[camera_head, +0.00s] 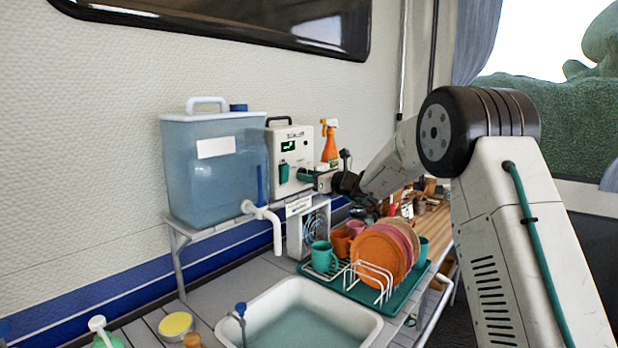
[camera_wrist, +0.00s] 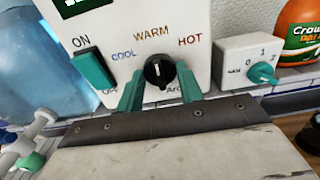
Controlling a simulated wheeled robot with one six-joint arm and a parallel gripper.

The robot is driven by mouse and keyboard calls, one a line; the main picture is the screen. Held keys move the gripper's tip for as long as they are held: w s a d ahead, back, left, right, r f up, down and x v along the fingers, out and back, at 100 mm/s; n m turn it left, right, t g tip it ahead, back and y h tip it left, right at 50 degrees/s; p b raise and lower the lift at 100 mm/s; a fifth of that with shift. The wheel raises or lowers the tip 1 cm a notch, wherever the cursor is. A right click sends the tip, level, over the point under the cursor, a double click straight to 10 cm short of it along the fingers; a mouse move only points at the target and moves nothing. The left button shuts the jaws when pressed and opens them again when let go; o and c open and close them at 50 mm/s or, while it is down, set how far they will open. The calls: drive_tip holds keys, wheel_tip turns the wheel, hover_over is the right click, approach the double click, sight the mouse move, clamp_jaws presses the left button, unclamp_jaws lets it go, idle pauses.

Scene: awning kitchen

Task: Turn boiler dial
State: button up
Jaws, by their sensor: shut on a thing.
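The boiler (camera_head: 287,148) is a white box with a small green display, standing on a shelf against the wall. In the wrist view its front panel (camera_wrist: 200,20) carries the words COOL, WARM and HOT around a black round dial (camera_wrist: 158,73). The dial's white mark points up, toward WARM. My gripper (camera_wrist: 159,80) has its teal fingers on either side of the dial, shut on it. In the head view my gripper (camera_head: 305,175) reaches the boiler front from the right, and the dial is hidden. A teal rocker switch (camera_wrist: 95,68) beneath ON is left of the dial.
A blue water tank (camera_head: 213,165) stands left of the boiler. An orange spray bottle (camera_head: 330,145) is behind my gripper. A smaller box with a teal knob (camera_wrist: 263,73) is to the right. Below are a dish rack with plates (camera_head: 378,255) and a sink (camera_head: 300,315).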

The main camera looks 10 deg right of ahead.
drive_tip(key=shift+f, duration=0.1)
drive_tip(key=o, duration=1)
drive_tip(key=shift+v, duration=3.95)
